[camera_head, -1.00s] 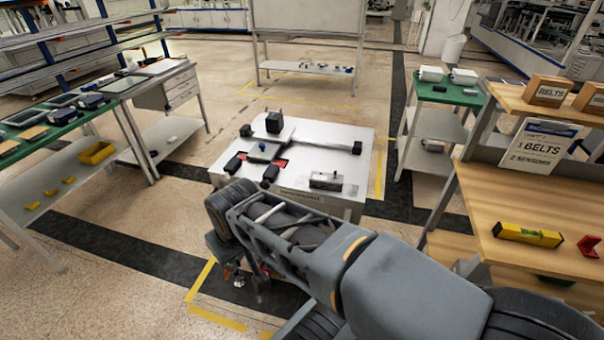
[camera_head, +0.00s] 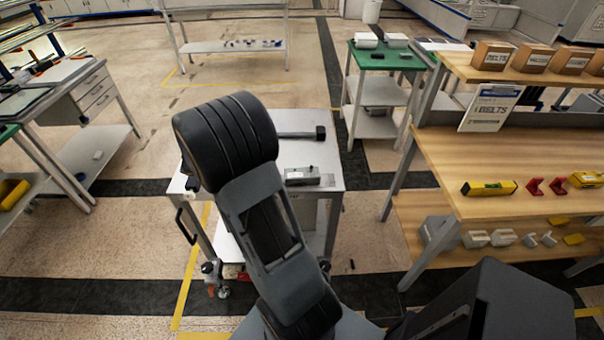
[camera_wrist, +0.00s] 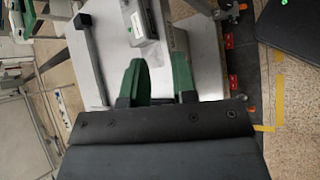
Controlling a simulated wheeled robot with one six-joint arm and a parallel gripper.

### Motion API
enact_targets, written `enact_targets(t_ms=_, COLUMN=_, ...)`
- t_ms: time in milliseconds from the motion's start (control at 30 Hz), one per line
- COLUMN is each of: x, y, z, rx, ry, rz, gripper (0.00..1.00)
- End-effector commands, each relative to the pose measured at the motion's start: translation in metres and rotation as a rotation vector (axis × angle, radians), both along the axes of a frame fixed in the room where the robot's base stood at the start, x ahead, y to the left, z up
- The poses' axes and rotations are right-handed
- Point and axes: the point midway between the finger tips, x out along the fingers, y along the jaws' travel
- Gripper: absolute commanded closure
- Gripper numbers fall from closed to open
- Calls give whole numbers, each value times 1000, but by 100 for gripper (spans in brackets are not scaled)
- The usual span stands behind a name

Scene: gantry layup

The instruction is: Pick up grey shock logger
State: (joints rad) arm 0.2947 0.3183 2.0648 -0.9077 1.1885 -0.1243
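A grey box-shaped device, which looks like the grey shock logger (camera_head: 302,177), lies on the white cart top (camera_head: 325,150), just right of my arm in the head view. In the wrist view the grey logger (camera_wrist: 141,22) is at the top centre, beyond my fingertips. My gripper (camera_wrist: 161,72) shows two green fingers spread apart with nothing between them. It is open and apart from the logger. My arm hides the gripper and the left part of the cart top in the head view.
A black bar with a block end (camera_head: 300,134) lies on the cart behind the logger. A wooden workbench (camera_head: 520,145) with boxes, a yellow level (camera_head: 488,188) and red brackets stands at right. A green-topped stand (camera_head: 383,58) is behind. Floor left of the cart is clear.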

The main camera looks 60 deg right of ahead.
Motion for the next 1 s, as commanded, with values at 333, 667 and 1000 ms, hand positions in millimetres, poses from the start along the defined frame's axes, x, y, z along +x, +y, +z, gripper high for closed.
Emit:
enact_targets(t_ms=333, x=8, y=-86, z=-41, rx=-171, ry=343, rz=116, gripper=75)
enact_targets(t_ms=667, x=-12, y=-132, z=-62, rx=-194, ry=392, rz=136, gripper=75)
enact_targets(t_ms=1000, x=-30, y=-165, z=-77, rx=-194, ry=390, rz=138, gripper=75)
